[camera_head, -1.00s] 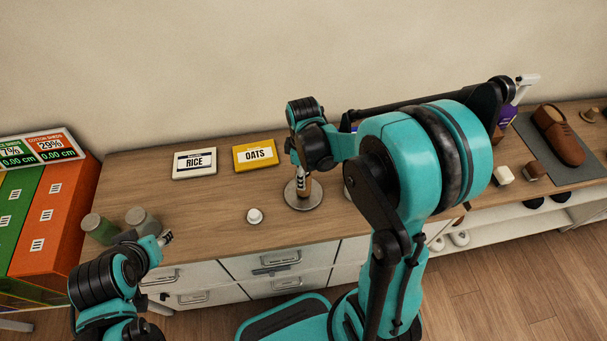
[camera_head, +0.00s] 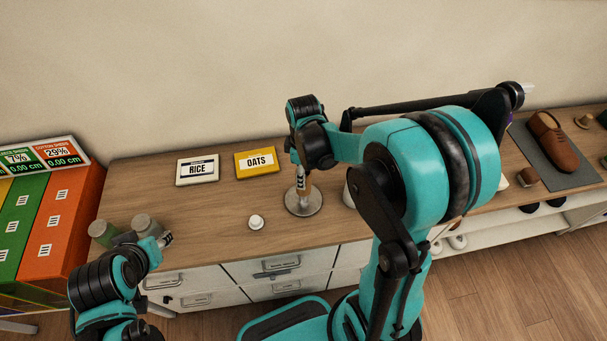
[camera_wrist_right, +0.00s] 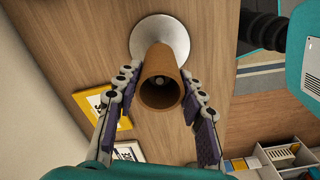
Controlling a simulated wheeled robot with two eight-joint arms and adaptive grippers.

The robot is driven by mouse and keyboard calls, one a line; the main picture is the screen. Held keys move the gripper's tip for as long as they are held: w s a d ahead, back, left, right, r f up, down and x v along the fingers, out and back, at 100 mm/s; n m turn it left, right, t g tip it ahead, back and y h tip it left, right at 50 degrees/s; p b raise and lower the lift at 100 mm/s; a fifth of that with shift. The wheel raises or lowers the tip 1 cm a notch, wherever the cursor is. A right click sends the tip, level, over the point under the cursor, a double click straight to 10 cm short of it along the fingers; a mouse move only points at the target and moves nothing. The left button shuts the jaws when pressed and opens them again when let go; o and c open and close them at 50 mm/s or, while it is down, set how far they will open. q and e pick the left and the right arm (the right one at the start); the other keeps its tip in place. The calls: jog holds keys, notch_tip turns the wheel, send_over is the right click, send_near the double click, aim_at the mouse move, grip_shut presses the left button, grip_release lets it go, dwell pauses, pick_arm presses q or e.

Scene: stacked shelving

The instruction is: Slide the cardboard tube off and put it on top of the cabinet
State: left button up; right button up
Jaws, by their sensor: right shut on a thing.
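The brown cardboard tube (camera_head: 305,186) stands upright over a round metal base (camera_head: 301,210) on the cabinet top (camera_head: 225,222). In the right wrist view I look into the open end of the tube (camera_wrist_right: 163,72), with the base (camera_wrist_right: 143,36) behind it. A small tip shows inside the tube. My right gripper (camera_wrist_right: 158,78) has a finger on each side of the tube and is shut on it. In the head view the right gripper (camera_head: 302,174) partly hides the tube. My left gripper (camera_head: 166,239) is at the cabinet's front left, away from the tube; its jaw opening is unclear.
RICE (camera_head: 197,170) and OATS (camera_head: 257,161) boxes lie behind and left of the tube. A small white knob-like object (camera_head: 256,222) is left of the base. Grey-green jars (camera_head: 102,231) stand near the left gripper. A brown shoe (camera_head: 553,142) lies on a grey mat at right.

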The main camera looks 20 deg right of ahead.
pick_arm(q)
notch_tip(320, 180, up, 7)
jog(key=p, duration=0.7)
jog(key=shift+r, duration=0.2)
pick_arm(e)
notch_tip(320, 180, up, 10)
jog(key=shift+f, duration=0.15)
pick_arm(q)
jog(key=shift+a+f, duration=0.1)
jog(key=shift+f, duration=0.05)
pick_arm(e)
jog(key=shift+f, duration=0.15)
